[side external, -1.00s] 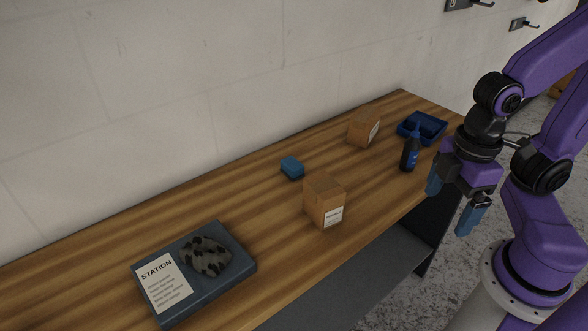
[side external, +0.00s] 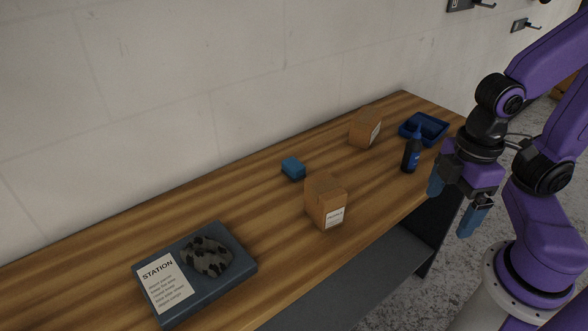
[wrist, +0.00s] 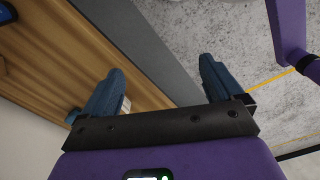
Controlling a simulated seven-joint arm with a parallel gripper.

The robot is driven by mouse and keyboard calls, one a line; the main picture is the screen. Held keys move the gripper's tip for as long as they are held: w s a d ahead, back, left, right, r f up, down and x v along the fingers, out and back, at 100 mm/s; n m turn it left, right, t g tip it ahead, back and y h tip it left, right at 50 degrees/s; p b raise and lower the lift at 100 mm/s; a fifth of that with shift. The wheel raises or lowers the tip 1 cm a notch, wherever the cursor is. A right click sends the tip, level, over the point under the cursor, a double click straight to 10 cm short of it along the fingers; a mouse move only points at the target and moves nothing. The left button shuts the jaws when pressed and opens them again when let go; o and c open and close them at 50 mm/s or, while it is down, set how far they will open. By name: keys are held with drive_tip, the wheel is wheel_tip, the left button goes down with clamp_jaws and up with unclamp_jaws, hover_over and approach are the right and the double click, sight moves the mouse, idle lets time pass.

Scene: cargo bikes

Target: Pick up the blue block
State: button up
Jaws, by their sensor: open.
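The blue block (side external: 293,168) lies on the wooden table toward its back edge, left of and behind a cardboard box, in the side external view. My gripper (side external: 452,212) is open and empty, off the table's front right edge, well to the right of the block. In the wrist view, my gripper's two blue fingers (wrist: 160,88) are spread apart over the table's edge and the floor.
A cardboard box (side external: 325,203) stands just in front of the block. Another box (side external: 365,128), a dark bottle (side external: 411,154) and a blue divided tray (side external: 437,127) are toward the right end. A station tray (side external: 211,291) with a spotted lump (side external: 207,257) is at the left. The wall runs behind the table.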

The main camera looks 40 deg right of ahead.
drive_tip(key=w+a+m+g+y, duration=0.2)
drive_tip(key=w+a+m+g, duration=0.1)
drive_tip(key=w+m, duration=0.55)
drive_tip(key=w+a+m+g+y, duration=0.2)
drive_tip(key=w+a+m+y, duration=0.15)
drive_tip(key=w+m, duration=0.5)
drive_tip(key=w+d+f+m+t+y, duration=0.25)
drive_tip(key=w+d+m+y, duration=0.35)
drive_tip(key=w, duration=0.5)
drive_tip(key=w+d+f+m+t+y, duration=0.1)
drive_tip(key=w+d+m+t+y, duration=0.2)
drive_tip(key=w+m, duration=0.6)
drive_tip(key=n+h, duration=0.1)
approach(296, 162)
drive_tip(key=x, duration=0.2)
drive_tip(key=shift+w+a, duration=0.15)
drive_tip(key=shift+a, duration=0.1)
drive_tip(key=shift+a+f+h, duration=0.25)
drive_tip(key=shift+a+f, duration=0.4)
drive_tip(key=shift+a, duration=0.2)
drive_tip(key=shift+x, duration=2.85)
drive_tip(key=c, duration=1)
